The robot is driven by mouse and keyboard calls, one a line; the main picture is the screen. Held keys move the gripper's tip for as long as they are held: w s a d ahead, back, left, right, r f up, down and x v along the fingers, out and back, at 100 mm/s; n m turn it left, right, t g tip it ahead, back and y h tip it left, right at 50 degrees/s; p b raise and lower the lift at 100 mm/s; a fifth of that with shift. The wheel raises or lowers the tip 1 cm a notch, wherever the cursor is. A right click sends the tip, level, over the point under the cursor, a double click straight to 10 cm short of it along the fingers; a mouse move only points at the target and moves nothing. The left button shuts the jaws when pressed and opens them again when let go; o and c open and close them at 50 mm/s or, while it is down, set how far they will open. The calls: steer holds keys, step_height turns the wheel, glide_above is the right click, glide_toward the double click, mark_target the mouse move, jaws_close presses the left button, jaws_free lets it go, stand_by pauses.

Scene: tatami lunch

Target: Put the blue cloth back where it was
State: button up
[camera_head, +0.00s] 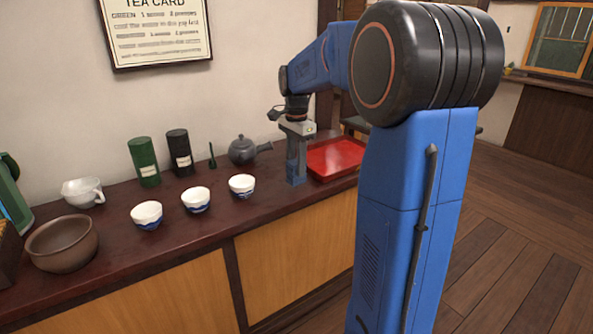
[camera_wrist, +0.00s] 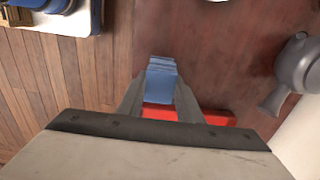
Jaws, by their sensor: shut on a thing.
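My gripper (camera_head: 296,178) points down over the dark wooden counter, just left of the red tray, in the head view. In the wrist view its two fingers (camera_wrist: 160,98) are closed on the folded blue cloth (camera_wrist: 160,80), which sticks out past the fingertips. The part of the cloth between the fingers is partly hidden. I cannot tell whether the cloth touches the counter. The red tray (camera_head: 335,157) looks empty where it shows; part of it is hidden behind my arm. Its red edge (camera_wrist: 215,117) also shows beside the fingers in the wrist view.
A grey teapot (camera_head: 242,150) stands close to the left of my gripper, at the back. White-and-blue cups (camera_head: 241,185) line the front of the counter. A green canister (camera_head: 144,162), a black canister (camera_head: 179,153) and a brown bowl (camera_head: 62,244) stand further left.

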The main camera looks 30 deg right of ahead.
steer(key=shift+f, duration=1.15)
steer(key=shift+f, duration=0.1)
steer(key=o, duration=0.9)
steer(key=shift+o, duration=0.2)
step_height(320, 180, up, 12)
